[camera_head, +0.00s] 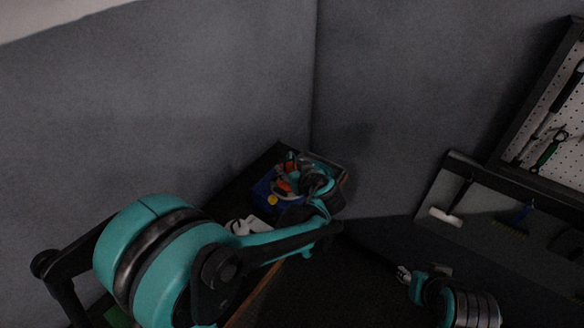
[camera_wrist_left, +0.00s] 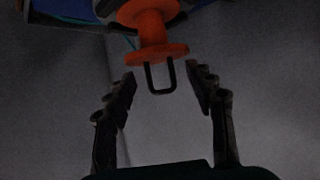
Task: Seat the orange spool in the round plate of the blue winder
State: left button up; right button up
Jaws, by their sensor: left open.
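The blue winder (camera_head: 263,190) stands in the back corner, mostly hidden behind my left arm and hand. The orange spool (camera_wrist_left: 152,30) is at the top of the left wrist view, with a flange at its near end and a dark U-shaped loop sticking out. Blue parts show behind it. My left gripper (camera_wrist_left: 162,88) is open, with one finger on each side of the loop, apart from it. In the head view my left gripper (camera_head: 318,180) is at the winder. Whether the spool sits in the round plate cannot be told.
Grey walls meet in the corner behind the winder. A white object (camera_head: 250,225) lies beside my left arm. A panel with hanging brushes (camera_head: 513,215) and a pegboard (camera_head: 560,130) are at right. A silver ribbed cylinder (camera_head: 472,308) with teal parts is at lower right.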

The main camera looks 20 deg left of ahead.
pick_arm(q)
jog(key=v, duration=1.2)
jog(key=shift+f, duration=0.1)
